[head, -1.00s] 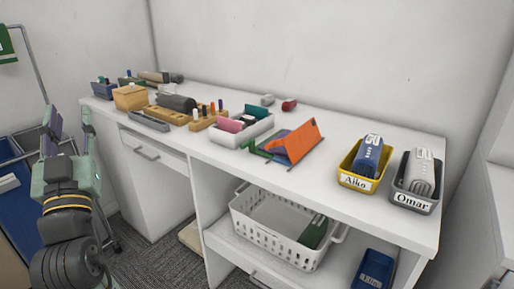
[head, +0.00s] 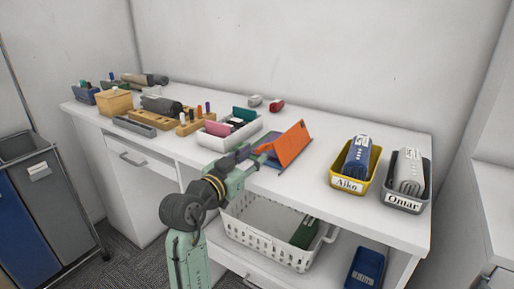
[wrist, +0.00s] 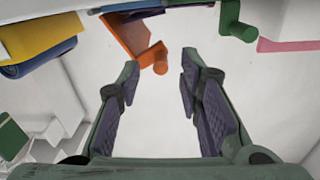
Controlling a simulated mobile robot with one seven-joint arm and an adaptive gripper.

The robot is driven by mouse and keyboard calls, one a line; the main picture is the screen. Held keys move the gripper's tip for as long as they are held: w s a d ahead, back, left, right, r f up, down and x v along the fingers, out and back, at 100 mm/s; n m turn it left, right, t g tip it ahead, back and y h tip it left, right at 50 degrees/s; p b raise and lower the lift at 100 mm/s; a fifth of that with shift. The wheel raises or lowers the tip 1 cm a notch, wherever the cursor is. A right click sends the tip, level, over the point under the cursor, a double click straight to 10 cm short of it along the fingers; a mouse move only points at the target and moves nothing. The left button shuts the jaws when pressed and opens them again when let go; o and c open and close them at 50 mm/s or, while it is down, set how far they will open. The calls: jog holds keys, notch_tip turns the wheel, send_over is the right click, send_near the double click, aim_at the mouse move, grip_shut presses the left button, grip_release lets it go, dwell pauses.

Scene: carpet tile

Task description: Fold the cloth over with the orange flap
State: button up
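The orange flap (head: 289,146) stands tilted up on a blue board (head: 271,136) near the front edge of the white counter. In the wrist view the flap (wrist: 124,36) shows at the top with an orange knob at its end. A green part with a knob (wrist: 238,26) is to its right. I cannot make out the cloth for certain. My gripper (head: 250,152) is just left of the flap in the head view. In the wrist view its two dark-padded fingers (wrist: 158,78) are apart with nothing between them; the orange knob is beyond the tips.
A white tray (head: 213,141) is left of the board. A yellow bin labelled Aiko (head: 345,183) and a grey bin labelled Omar (head: 403,202) hold rolled cloths at right. A white basket (head: 258,241) is on the shelf below. Counter between flap and yellow bin is clear.

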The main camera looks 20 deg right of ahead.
aim_at(257, 152)
jog(key=shift+p+x, duration=0.3)
jog(key=shift+x, duration=1.3)
jog(key=shift+c, duration=0.2)
grip_shut()
